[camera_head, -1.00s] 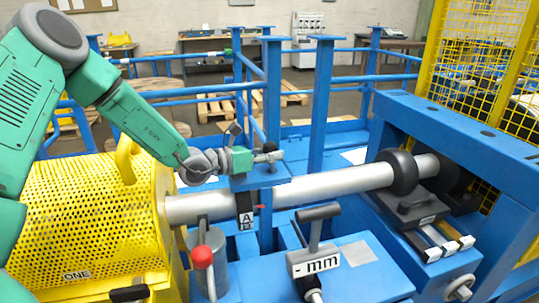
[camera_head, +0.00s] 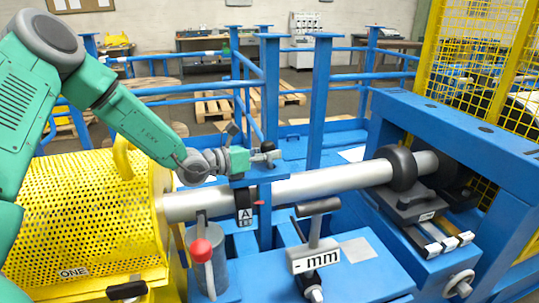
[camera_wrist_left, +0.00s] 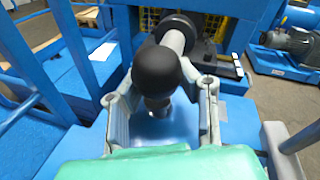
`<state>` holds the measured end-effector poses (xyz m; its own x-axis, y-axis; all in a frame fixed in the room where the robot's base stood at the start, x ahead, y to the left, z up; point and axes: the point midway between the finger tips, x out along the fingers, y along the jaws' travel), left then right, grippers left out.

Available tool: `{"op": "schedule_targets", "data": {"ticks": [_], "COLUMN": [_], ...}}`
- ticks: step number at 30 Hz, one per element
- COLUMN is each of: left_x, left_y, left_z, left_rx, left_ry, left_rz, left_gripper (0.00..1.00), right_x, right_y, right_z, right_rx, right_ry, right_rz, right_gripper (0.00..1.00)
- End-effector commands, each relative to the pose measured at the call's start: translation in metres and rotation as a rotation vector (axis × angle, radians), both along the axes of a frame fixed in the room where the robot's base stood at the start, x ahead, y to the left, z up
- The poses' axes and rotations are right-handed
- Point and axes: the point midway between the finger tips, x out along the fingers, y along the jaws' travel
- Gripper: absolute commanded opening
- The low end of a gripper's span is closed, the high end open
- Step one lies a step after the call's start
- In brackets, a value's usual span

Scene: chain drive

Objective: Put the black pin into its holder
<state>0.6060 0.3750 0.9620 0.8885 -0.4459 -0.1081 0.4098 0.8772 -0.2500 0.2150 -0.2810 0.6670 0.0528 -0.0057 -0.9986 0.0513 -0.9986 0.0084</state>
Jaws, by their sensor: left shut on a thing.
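My left gripper (camera_head: 262,156) reaches in from the left, above a small blue plate (camera_head: 283,172) beside the long grey shaft (camera_head: 320,184). It is shut on the black pin (camera_head: 268,147), whose dark top shows at the fingertips. In the left wrist view the pin's round black knob (camera_wrist_left: 157,70) sits between the two grey fingers, with a darker stem below it over a blue surface. I cannot tell whether the pin's lower end touches the plate. I cannot make out the pin's holder for certain. My right gripper is not in view.
A yellow perforated guard (camera_head: 85,220) covers the shaft's left end. A red-knobbed lever (camera_head: 201,250) and a grey T-handle with a "- mm" plate (camera_head: 313,256) stand in front. Black rollers (camera_head: 398,168) sit at right. Blue posts and rails rise behind.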

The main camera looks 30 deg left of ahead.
Motion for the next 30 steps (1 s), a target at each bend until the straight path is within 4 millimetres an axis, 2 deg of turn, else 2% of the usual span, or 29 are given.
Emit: {"op": "schedule_targets", "data": {"ticks": [1, 4, 5, 6, 7, 15, 19, 23, 30], "left_x": [-0.003, -0.003, -0.003, -0.003, -0.003, -0.004, -0.004, -0.003, -0.003], "left_y": [0.0, 0.001, 0.001, 0.001, 0.001, 0.001, 0.001, 0.002, 0.0], "left_z": [-0.007, -0.009, -0.009, -0.01, -0.01, -0.013, -0.006, 0.017, 0.069], "left_rx": [0.001, 0.002, 0.002, 0.002, 0.002, 0.003, 0.003, 0.0, 0.001], "left_ry": [0.016, 0.02, 0.021, 0.022, 0.022, 0.028, 0.027, 0.016, 0.003], "left_rz": [0.0, 0.0, 0.0, 0.0, 0.001, 0.0, 0.001, 0.001, 0.0], "left_gripper": [0.0, 0.0, 0.31, 0.45, 0.51, 0.51, 0.51, 0.51, 0.51], "right_x": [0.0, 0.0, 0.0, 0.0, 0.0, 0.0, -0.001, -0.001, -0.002], "right_y": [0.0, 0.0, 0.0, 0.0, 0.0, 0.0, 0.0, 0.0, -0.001], "right_z": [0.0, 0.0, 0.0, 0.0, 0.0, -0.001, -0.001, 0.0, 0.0], "right_rx": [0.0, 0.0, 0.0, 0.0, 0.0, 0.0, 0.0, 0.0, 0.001], "right_ry": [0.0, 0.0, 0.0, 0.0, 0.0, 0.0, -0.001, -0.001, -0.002], "right_rz": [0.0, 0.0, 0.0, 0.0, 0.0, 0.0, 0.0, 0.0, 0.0], "right_gripper": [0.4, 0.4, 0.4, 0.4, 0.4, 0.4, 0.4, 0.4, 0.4]}}
